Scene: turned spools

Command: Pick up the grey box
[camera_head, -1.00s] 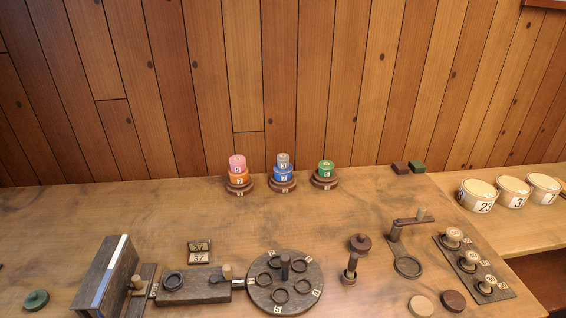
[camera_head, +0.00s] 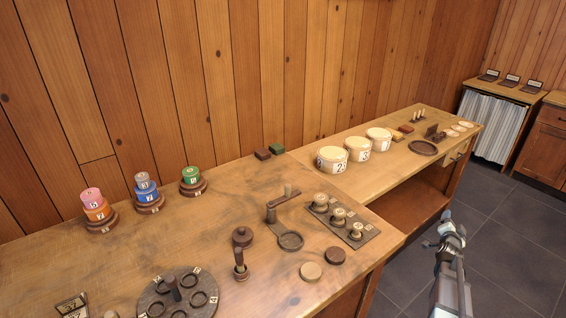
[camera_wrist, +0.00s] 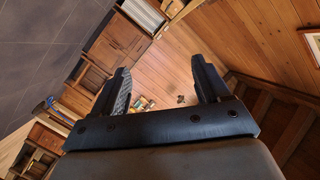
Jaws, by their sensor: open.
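I cannot make out a clear grey box in either view. My gripper (camera_head: 449,232) is at the right of the head view, in front of the side table and over the dark tiled floor. In the wrist view its two black fingers (camera_wrist: 162,80) stand wide apart with nothing between them.
Three numbered white tubs (camera_head: 356,149) stand on the side table (camera_head: 312,157). Stacked coloured spools (camera_head: 190,178) stand by the wall. A hinged arm with a ring (camera_head: 290,240) and a peg board (camera_head: 343,221) are at the bench's right. Floor (camera_head: 500,230) is clear at right.

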